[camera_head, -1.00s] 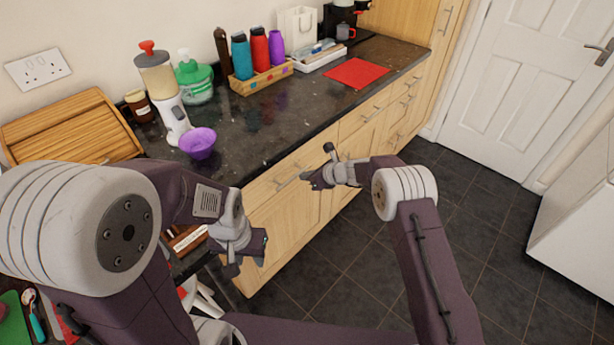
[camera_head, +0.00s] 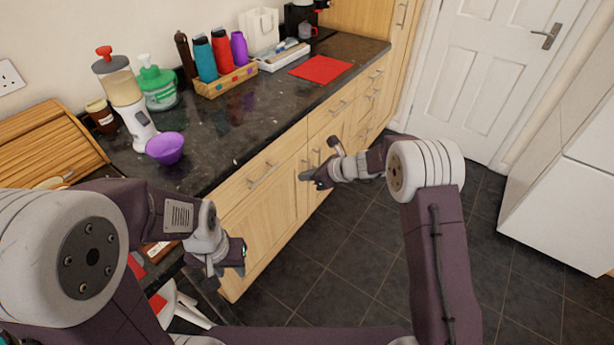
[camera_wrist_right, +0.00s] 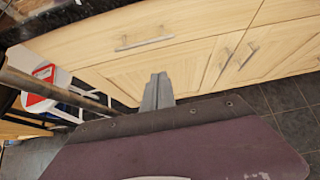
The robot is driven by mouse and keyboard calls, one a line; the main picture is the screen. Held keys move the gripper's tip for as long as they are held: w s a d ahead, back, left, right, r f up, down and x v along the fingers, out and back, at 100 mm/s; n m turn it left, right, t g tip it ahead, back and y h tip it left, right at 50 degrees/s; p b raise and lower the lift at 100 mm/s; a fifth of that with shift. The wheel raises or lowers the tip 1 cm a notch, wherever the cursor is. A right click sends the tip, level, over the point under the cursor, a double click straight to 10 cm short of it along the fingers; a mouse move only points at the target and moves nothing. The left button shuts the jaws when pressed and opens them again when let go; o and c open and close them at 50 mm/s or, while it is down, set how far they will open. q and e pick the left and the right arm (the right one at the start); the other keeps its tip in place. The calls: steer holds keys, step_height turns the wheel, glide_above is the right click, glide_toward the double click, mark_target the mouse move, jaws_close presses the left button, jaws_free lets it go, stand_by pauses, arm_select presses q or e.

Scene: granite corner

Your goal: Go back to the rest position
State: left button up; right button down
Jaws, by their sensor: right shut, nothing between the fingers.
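My left gripper (camera_head: 226,262) hangs in front of the wooden cabinets, low and left of the middle in the head view. Its fingers are seen at an angle, and whether they are open or shut is unclear. My right gripper (camera_head: 312,178) is further right, in front of the cabinet doors and above the dark tiled floor. In the right wrist view it (camera_wrist_right: 158,90) is shut with nothing between the fingers, facing the cabinet fronts. Neither gripper visibly touches the counter or the objects on it.
A white stool (camera_head: 178,310) stands at lower left. The tiled floor (camera_head: 370,265) is clear toward the door (camera_head: 482,80).

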steer(key=s+d+r+n+p, duration=0.2)
steer(key=s+r+p, duration=0.2)
steer(key=r, duration=0.9)
steer(key=s+d+f+n+g+h+p, duration=0.1)
steer(key=s+d+f+n+h, duration=0.1)
steer(key=s+d+n, duration=0.3)
steer(key=s+d+f+n+g+h, duration=0.2)
steer(key=s+d+n, duration=0.3)
steer(key=s+n, duration=0.5)
steer(key=s+d+f+n+g+h+p, duration=0.1)
steer(key=s+d+n+h, duration=0.3)
steer(key=s+n, duration=0.4)
steer(key=s+d+f, duration=0.1)
steer(key=s, duration=0.2)
steer(key=shift+d+g+p, duration=0.35)
steer(key=shift+g, duration=0.05)
